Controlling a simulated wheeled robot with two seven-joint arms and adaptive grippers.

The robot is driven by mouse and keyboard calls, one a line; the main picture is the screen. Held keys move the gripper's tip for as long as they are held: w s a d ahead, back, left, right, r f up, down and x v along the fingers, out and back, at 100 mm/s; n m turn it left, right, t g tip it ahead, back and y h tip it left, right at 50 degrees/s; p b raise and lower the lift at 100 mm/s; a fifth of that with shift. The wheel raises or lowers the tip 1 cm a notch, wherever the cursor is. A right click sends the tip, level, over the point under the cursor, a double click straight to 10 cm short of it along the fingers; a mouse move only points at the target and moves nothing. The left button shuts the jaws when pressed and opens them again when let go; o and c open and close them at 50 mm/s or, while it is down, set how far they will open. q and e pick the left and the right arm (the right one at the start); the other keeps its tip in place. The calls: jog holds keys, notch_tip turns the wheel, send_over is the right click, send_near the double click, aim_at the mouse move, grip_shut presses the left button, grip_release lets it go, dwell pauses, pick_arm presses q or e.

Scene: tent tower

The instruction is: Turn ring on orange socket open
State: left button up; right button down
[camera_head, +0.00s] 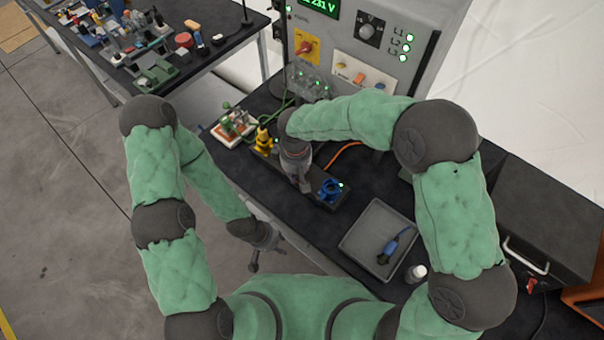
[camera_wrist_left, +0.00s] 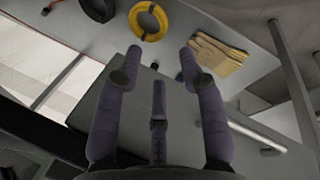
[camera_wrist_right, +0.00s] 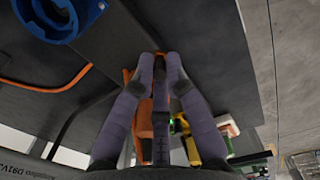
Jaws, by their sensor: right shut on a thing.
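My right gripper (camera_head: 302,186) points down over the dark socket strip on the bench, between the yellow socket (camera_head: 264,141) and the blue socket (camera_head: 331,190). In the right wrist view its fingers (camera_wrist_right: 160,60) are close together around an orange part (camera_wrist_right: 145,112), which is the orange socket. The fingers and hand hide most of it, so I cannot tell how far its ring is turned. The blue socket also shows in the right wrist view (camera_wrist_right: 62,15). My left gripper (camera_head: 266,250) hangs off the bench's front edge, open and empty; its fingers (camera_wrist_left: 160,65) are spread.
A grey tray (camera_head: 352,238) with a blue plug (camera_head: 393,246) lies right of the strip. An orange cable (camera_head: 342,152) runs behind it. A control panel (camera_head: 370,50) stands at the back.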

jog(key=shift+w+a+m+b, duration=0.25)
jog(key=shift+a+m, duration=0.45)
jog(key=shift+m, duration=0.7)
jog(key=shift+w+a+m+b, duration=0.15)
jog(key=shift+a+m+b, duration=0.15)
jog(key=shift+a+m, duration=0.8)
jog(key=shift+w+a+m+b, duration=0.2)
jog(key=shift+a+m+b, duration=0.15)
jog(key=shift+m, duration=1.35)
jog(key=shift+r, duration=0.1)
jog(key=c, duration=1.3)
grip_release()
jog(key=shift+o, duration=0.2)
notch_tip(320, 180, up, 12)
